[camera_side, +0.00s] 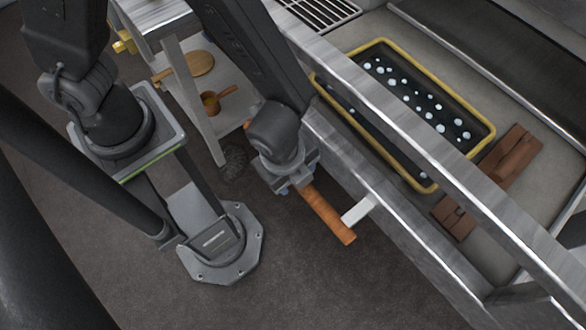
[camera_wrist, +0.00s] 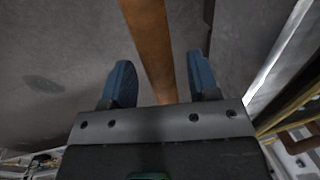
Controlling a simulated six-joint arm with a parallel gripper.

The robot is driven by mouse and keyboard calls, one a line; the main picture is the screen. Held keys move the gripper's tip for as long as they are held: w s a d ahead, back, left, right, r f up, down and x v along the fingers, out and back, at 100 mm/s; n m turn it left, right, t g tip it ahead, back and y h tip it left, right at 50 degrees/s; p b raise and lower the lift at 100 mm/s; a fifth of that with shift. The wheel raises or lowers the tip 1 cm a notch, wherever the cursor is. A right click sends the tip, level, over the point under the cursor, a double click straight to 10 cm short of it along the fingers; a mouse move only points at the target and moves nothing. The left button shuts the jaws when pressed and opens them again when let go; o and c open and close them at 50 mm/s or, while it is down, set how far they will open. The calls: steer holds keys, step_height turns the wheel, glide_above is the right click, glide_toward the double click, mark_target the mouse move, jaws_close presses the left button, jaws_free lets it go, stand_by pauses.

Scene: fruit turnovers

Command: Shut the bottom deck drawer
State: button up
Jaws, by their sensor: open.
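The wooden drawer handle (camera_side: 328,214) is an orange-brown round bar, joined by a pale bracket (camera_side: 358,210) to a long metal front (camera_side: 400,226). How far the drawer stands out is hard to tell. My gripper (camera_side: 284,188) is at the handle's upper left end, with part of the bar hidden behind it in the side view. In the wrist view, my gripper (camera_wrist: 161,82) is open, with its two blue fingers apart. The handle (camera_wrist: 150,40) runs between them, closer to the right finger. Whether either finger touches it is unclear.
Behind the front lies a dark, yellow-rimmed tray (camera_side: 487,140) with several pale blobs. Brown blocks (camera_side: 512,155) lie beside it. A metal rail (camera_side: 400,118) crosses above. A shelf with a round wooden board (camera_side: 200,63) stands left. The floor (camera_side: 330,290) below the handle is clear.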

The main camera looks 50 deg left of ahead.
steer(key=shift+f, duration=0.1)
steer(key=shift+c, duration=0.5)
jaws_close()
